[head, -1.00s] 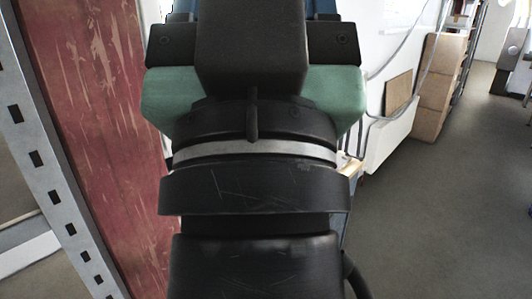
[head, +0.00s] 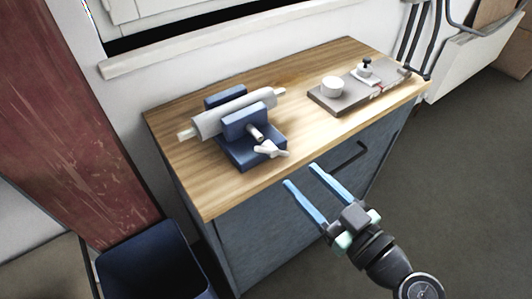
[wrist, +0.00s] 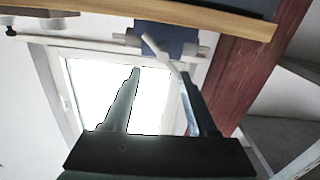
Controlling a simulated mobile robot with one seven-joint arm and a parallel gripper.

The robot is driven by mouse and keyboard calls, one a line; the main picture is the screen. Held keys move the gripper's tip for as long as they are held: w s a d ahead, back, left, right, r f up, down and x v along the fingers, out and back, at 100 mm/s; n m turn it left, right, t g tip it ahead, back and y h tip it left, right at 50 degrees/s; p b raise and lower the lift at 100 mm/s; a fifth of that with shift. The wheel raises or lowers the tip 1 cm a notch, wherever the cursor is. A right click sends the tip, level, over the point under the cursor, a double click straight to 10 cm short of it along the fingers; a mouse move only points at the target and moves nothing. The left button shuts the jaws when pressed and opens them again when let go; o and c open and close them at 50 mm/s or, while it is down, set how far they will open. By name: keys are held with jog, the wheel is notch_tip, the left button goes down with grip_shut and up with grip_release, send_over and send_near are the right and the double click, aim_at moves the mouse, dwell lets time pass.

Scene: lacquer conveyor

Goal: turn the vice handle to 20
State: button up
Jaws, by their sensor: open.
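The vice (head: 238,128) is a blue block clamp on the wooden bench top (head: 205,190), with a grey roller (head: 220,118) held between its jaws. Its white handle (head: 271,150) sticks out at the front on a short screw. I cannot read any scale on it. My gripper (head: 303,177) is open and empty, with its two blue fingers in front of the bench's front edge, right of and apart from the handle. In the wrist view the handle (wrist: 155,45) shows beyond and above the open fingers (wrist: 163,85), below the vice (wrist: 178,40).
A grey plate (head: 335,102) with a white round cup (head: 332,87) and a black-knobbed piece (head: 365,68) lies at the right of the bench. A dark handle bar (head: 350,155) is on the cabinet front. A blue bin (head: 155,265) stands at lower left. Open floor lies right.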

aim_at(265, 144)
jog(key=p+x, duration=0.1)
jog(key=x, duration=1.1)
jog(key=shift+w+a, duration=0.1)
jog(key=shift+a, duration=0.25)
grip_shut()
